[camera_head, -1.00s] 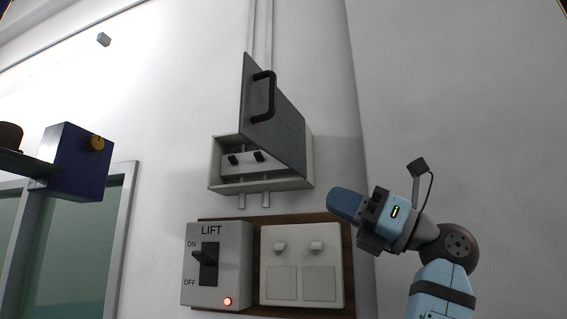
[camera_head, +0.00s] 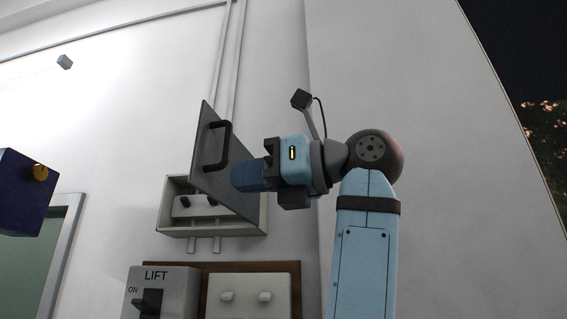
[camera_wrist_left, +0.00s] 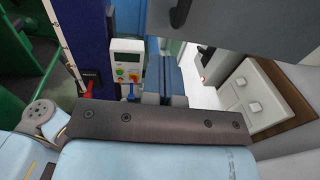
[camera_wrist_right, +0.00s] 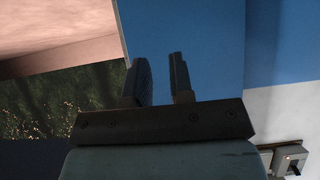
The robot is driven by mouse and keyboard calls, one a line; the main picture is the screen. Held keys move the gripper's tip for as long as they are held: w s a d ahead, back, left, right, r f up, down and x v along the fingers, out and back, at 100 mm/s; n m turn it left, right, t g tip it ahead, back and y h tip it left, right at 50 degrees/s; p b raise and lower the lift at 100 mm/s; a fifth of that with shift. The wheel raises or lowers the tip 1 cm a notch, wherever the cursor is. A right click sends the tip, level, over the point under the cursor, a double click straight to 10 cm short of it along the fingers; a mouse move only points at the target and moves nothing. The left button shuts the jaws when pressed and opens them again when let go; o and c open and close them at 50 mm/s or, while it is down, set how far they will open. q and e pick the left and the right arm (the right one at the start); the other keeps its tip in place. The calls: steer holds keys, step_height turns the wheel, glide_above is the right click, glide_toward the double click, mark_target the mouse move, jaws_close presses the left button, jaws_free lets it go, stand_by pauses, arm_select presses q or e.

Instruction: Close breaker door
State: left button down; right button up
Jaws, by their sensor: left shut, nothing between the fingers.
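The grey breaker door (camera_head: 225,178) with its dark handle (camera_head: 222,146) stands swung open, tilted up and out from the breaker box (camera_head: 172,222). Inside the box, small dark switches (camera_head: 185,202) show. My left gripper (camera_head: 243,177) is shut and empty at the right side of the door, overlapping its edge in the head view; I cannot tell whether it touches. In the left wrist view its blue fingers (camera_wrist_left: 172,85) sit together, with the door (camera_wrist_left: 220,20) and handle (camera_wrist_left: 180,10) above right. My right gripper (camera_wrist_right: 160,78) shows only in its own wrist view, fingers apart and empty.
The LIFT switch box (camera_head: 157,290) and a white switch plate (camera_head: 246,297) are on a brown board below the breaker box. A control box with buttons (camera_wrist_left: 127,62) shows in the left wrist view.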

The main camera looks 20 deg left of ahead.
mark_target(199, 185)
arm_select(q)
steer(key=a, duration=0.2)
steer(key=a+p, duration=0.1)
steer(key=a, duration=0.1)
steer(key=shift+s+a, duration=0.2)
steer(key=shift+a, duration=0.4)
steer(key=shift+s+a, duration=0.1)
steer(key=shift+a, duration=0.05)
arm_select(e)
steer(key=shift+s+r+m, duration=0.15)
steer(key=shift+r+m, duration=0.2)
steer(key=shift+m, duration=0.05)
steer(key=shift+d, duration=0.1)
arm_select(q)
steer(key=shift+a+f, duration=0.1)
steer(key=shift+a, duration=0.05)
